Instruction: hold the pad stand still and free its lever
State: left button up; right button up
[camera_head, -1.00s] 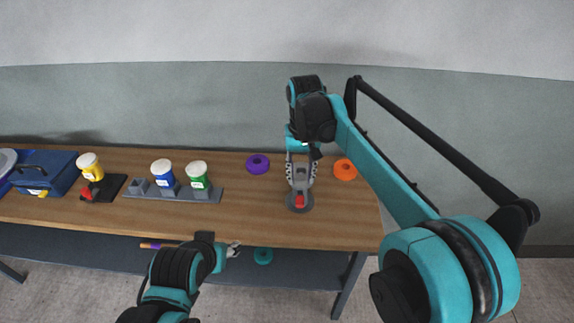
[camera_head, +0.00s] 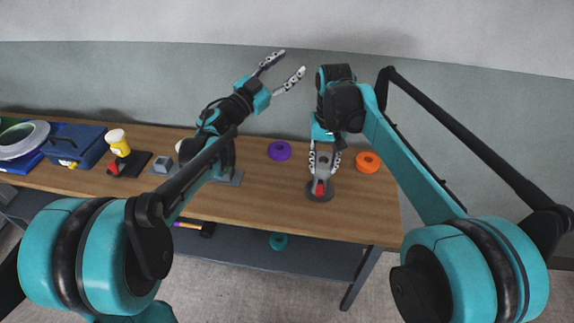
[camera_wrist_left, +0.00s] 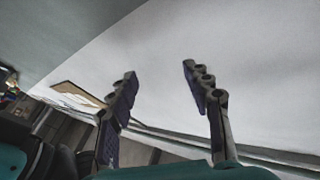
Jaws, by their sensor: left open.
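The pad stand (camera_head: 320,196) stands on the right part of the workbench, a grey piece on a round dark base with a red part (camera_head: 319,187) low on its near side. My right gripper (camera_head: 323,170) reaches down over it from above, its two fingers on either side of the stand's grey upper part. The fingers hide much of that part, and I cannot tell the lever's position. My left gripper (camera_head: 294,62) is raised high in front of the wall, open and empty, well above the bench. Its spread fingers also show in the left wrist view (camera_wrist_left: 158,85).
A purple ring (camera_head: 279,151) and an orange ring (camera_head: 367,162) lie beside the stand. A yellow jar (camera_head: 118,142), a blue case (camera_head: 75,146) and a grey rack (camera_head: 232,180) are to the left. A teal ring (camera_head: 278,241) and a hammer (camera_head: 207,229) lie on the lower shelf.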

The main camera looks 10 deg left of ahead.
pick_arm(q)
jog(key=d+f+m+g+h, duration=0.4)
jog(key=f+g, duration=0.2)
jog(key=f, duration=0.2)
jog(key=m+g+y, duration=0.2)
jog(key=m+g, duration=0.1)
jog(key=g, duration=0.8)
send_near(321, 179)
jog(key=w+a+f, duration=0.1)
jog(key=w+f, duration=0.3)
jog(key=x, duration=1.1)
jog(key=shift+s, duration=0.1)
